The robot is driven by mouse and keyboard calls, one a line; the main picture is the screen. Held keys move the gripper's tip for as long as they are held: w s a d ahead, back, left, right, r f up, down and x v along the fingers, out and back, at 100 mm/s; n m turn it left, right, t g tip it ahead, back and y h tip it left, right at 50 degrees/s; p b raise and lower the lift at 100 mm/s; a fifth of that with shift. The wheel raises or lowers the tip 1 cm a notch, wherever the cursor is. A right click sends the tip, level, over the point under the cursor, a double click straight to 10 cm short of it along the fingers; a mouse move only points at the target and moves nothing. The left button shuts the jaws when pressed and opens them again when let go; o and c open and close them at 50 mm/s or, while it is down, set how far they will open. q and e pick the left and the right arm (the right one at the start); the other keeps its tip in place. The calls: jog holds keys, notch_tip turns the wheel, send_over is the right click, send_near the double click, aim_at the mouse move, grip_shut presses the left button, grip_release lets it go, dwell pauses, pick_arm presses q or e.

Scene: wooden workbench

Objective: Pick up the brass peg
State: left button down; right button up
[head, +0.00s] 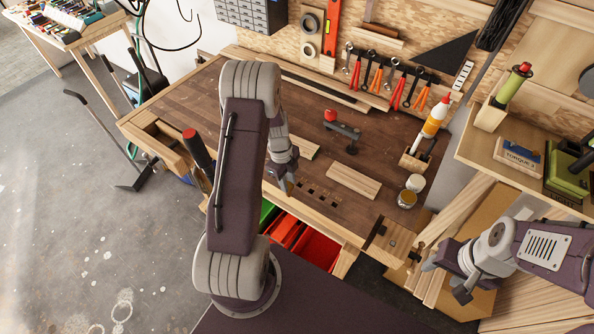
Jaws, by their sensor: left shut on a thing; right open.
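My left gripper (287,184) is over the front part of the workbench, just left of a row of dark square holes (320,190) in the top. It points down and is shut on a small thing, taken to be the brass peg. The fingers and my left arm hide most of it, so its shape and colour cannot be made out. I see no other brass peg on the bench. Whether the held thing touches the bench top cannot be told. My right gripper (446,279) is open and empty, off the bench at the lower right.
On the workbench (235,88) a pale wood block (354,181) lies right of the holes. A dark clamp-like tool (343,132) with a red knob stands behind. Small cans (407,198) and a bottle holder (415,160) are at the right. Red bins (318,247) sit below the front edge.

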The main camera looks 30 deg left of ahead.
pick_arm(q)
jog(key=s+b, duration=0.4)
jog(key=s, duration=0.6)
notch_tip(320, 180, up, 7)
jog(key=p, duration=0.5)
jog(key=shift+s+a, duration=0.4)
